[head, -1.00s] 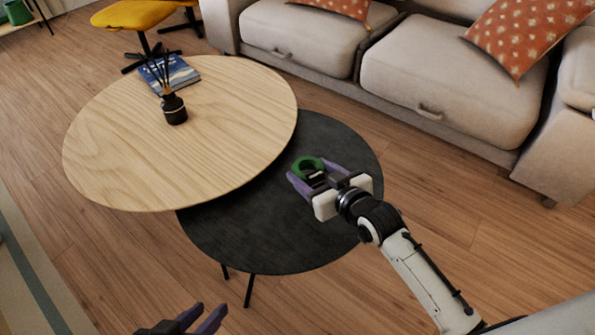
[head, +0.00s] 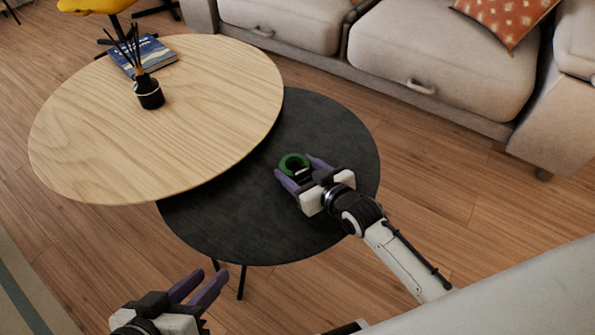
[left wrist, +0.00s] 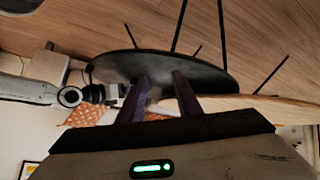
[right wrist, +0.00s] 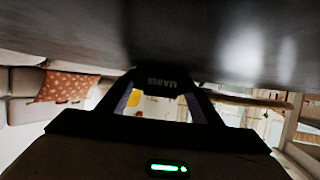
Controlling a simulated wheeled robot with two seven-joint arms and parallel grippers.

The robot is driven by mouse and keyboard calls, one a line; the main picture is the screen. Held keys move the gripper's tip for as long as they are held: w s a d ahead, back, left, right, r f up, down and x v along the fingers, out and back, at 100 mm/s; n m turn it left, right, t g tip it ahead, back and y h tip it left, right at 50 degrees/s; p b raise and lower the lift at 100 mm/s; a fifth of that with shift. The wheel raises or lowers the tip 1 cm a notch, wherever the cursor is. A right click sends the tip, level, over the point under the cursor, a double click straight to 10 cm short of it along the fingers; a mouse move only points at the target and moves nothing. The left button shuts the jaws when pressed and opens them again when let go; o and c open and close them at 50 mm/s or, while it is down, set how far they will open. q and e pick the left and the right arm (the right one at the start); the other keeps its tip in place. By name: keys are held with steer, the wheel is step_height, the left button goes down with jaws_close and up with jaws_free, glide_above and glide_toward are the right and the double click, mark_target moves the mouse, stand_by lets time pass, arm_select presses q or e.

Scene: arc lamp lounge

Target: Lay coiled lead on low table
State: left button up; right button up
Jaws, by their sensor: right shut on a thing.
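The green coiled lead (head: 293,162) is at the fingertips of my right gripper (head: 300,170), over the dark round low table (head: 230,225). My right gripper is shut on the lead. In the right wrist view a dark lettered piece (right wrist: 160,82) sits between the fingers, close to the dark tabletop (right wrist: 220,40). I cannot tell whether the lead touches the table. My left gripper (head: 203,284) is open and empty, in front of the table's near edge. The left wrist view shows its two purple fingers (left wrist: 162,88) apart, with the dark tabletop beyond.
A higher light wood table (head: 150,150) overlaps the dark table at the left. It bears a black reed diffuser (head: 149,93) and a blue book (head: 142,56). A beige sofa (head: 440,70) stands behind. The dark tabletop around the lead is bare.

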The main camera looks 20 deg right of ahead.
steer(key=o, duration=1.1)
steer(key=shift+s+r, duration=0.1)
steer(key=shift+r, duration=0.1)
steer(key=p+v, duration=0.4)
steer(key=v, duration=0.6)
steer(key=shift+s+d+r+p, duration=0.15)
steer(key=shift+s+r+p, duration=0.05)
steer(key=shift+p, duration=0.2)
arm_select(q)
steer(key=shift+s+a+f+g+y, duration=0.15)
steer(key=shift+s+a+f+y, duration=0.1)
steer(key=shift+a+f+y, duration=0.35)
steer(key=shift+s+a+f+g+y, duration=0.2)
steer(key=shift+a+y, duration=0.1)
steer(key=shift+a, duration=0.5)
arm_select(e)
steer(key=shift+s+d+r, duration=0.15)
steer(key=shift+s, duration=0.4)
